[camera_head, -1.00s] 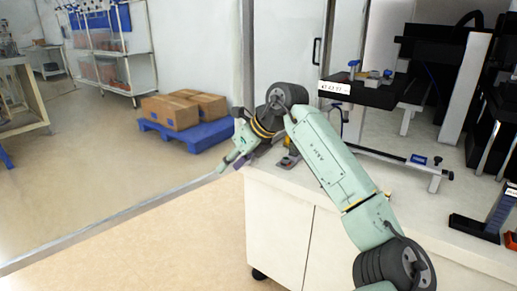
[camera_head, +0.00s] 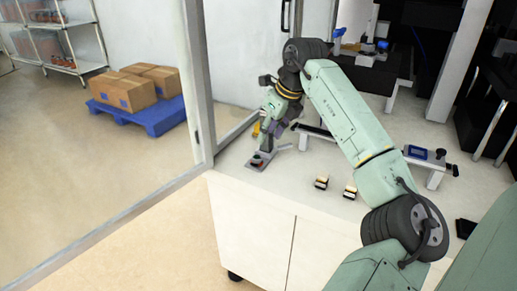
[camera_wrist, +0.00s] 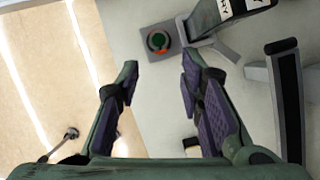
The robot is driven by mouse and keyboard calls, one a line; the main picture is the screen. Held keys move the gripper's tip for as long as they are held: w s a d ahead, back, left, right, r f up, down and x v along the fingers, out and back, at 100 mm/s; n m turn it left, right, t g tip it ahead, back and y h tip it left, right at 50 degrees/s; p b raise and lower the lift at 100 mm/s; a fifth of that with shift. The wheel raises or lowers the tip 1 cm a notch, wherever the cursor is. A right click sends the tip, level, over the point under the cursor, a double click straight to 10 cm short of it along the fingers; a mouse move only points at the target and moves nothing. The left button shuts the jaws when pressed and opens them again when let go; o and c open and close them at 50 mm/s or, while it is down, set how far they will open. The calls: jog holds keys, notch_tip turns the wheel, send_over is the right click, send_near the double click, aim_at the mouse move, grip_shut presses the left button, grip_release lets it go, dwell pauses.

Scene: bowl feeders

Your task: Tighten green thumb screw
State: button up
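No plainly separate green thumb screw can be made out. A small round fixture (camera_head: 258,162) with a dark ring and a red part sits on a grey plate near the counter's left corner. In the wrist view the round fixture (camera_wrist: 158,41) shows a dark ring with green and orange-red inside, on a square grey base. I cannot tell whether the green part is the thumb screw. My gripper (camera_wrist: 159,68) is open and empty, with purple-padded fingers apart; the fixture appears beyond the fingertips. In the head view my gripper (camera_head: 272,124) points down above the counter, close to the fixture.
Two small black-and-yellow blocks (camera_head: 321,183) (camera_head: 350,192) lie on the white counter (camera_head: 290,195). A bracket with a blue top (camera_head: 430,155) stands at right. A metal frame post (camera_head: 196,90) rises by the counter's left corner. Boxes on a blue pallet (camera_head: 150,116) are farther left.

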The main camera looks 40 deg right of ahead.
aim_at(257, 158)
jog(key=p+x, duration=0.1)
jog(key=x, duration=0.9)
jog(key=shift+a, duration=0.15)
jog(key=shift+c, duration=0.2)
grip_shut()
